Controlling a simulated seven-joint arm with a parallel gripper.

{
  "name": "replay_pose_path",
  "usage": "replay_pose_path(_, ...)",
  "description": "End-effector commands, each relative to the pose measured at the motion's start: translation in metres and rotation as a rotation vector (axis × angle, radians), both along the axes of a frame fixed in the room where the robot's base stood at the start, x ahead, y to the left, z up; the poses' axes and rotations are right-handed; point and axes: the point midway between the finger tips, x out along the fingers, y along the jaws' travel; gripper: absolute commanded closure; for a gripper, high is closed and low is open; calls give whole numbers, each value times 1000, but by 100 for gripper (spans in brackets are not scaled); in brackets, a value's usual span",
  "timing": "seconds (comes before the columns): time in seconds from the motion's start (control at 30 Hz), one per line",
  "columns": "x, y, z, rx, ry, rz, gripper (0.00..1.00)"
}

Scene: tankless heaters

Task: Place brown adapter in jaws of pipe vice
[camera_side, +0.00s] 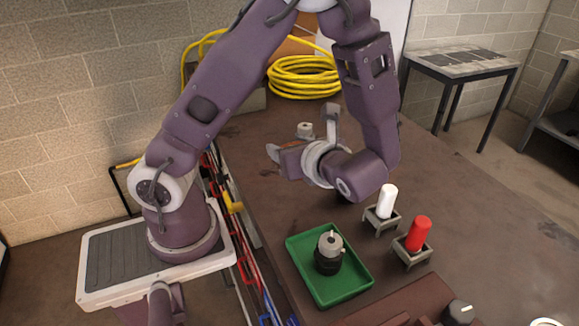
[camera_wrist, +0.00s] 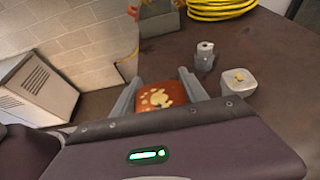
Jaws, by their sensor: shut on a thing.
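The brown adapter is a blocky reddish-brown piece (camera_side: 290,160) held at my gripper (camera_side: 283,155), above the table in the side view. In the wrist view the adapter (camera_wrist: 163,95) shows a pale, blotchy mark on its face and sits between the two grey fingers of my gripper (camera_wrist: 160,82). My gripper is shut on it. I cannot pick out the pipe vice for certain; a small grey fixture with a pale round top (camera_side: 304,130) stands just behind my gripper and is partly hidden.
A green tray (camera_side: 297,250) holds a black and grey cylindrical part (camera_side: 329,252). White (camera_side: 387,201) and red (camera_side: 419,233) cylinders stand in small holders to the right. A yellow hose coil (camera_side: 304,78) lies at the back. The table's right side is mostly clear.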

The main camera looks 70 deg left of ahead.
Motion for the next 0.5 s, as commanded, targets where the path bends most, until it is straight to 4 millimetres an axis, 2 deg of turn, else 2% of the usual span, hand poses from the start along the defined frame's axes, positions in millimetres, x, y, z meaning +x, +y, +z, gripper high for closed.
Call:
replay_pose_path(0.33,0,0,62,-3,-5,0,100)
replay_pose_path(0.37,-1,-1,65,-2,-3,6,100)
replay_pose_path(0.5,-18,-13,50,1,4,122,100)
